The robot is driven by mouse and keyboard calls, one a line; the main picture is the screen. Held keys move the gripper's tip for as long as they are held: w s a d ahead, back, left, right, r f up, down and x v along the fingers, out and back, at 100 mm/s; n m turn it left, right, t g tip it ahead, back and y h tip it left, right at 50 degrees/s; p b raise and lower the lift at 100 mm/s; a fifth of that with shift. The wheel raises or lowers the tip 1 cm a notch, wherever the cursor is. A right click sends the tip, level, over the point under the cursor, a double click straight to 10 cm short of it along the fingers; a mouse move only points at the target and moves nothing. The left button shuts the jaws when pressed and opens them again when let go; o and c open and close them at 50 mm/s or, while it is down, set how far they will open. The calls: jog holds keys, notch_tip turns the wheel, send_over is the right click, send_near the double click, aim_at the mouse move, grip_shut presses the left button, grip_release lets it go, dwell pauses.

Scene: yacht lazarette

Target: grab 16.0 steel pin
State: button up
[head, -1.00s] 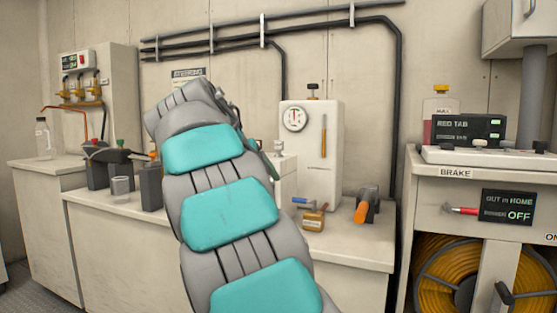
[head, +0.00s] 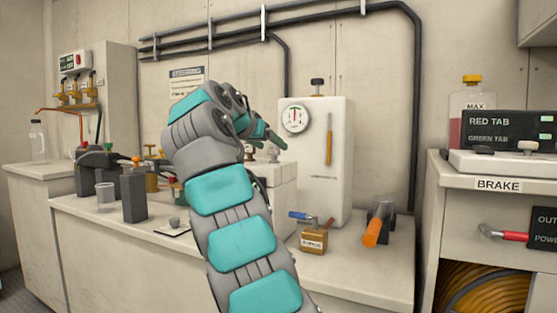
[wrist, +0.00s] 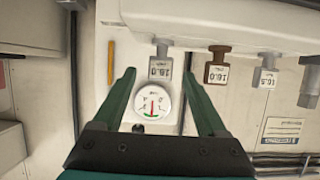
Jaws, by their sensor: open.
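In the wrist view a grey steel pin (wrist: 160,62) with an upside-down 16.0 tag stands out from a white block. My gripper (wrist: 159,75) is open, its two green fingers pointing toward the block. The pin's tag appears between the fingertips, with nothing gripped; I cannot tell the remaining distance. A brass pin (wrist: 217,66), also tagged 16.0, is just right of the right fingertip. A grey pin tagged 16.5 (wrist: 265,74) is farther right. In the head view my gripper (head: 273,138) is over the white block (head: 283,177), partly hidden by my arm.
A white cabinet with a round gauge (head: 296,119) stands right of my gripper; the gauge also shows in the wrist view (wrist: 152,103). Pipes run along the wall behind.

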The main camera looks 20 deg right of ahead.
aim_at(279, 152)
jog(key=x, duration=0.6)
jog(key=shift+w+d+f+p, duration=0.2)
jog(key=shift+f+p, duration=0.05)
jog(key=shift+p, duration=0.05)
jog(key=shift+c, duration=0.2)
grip_shut()
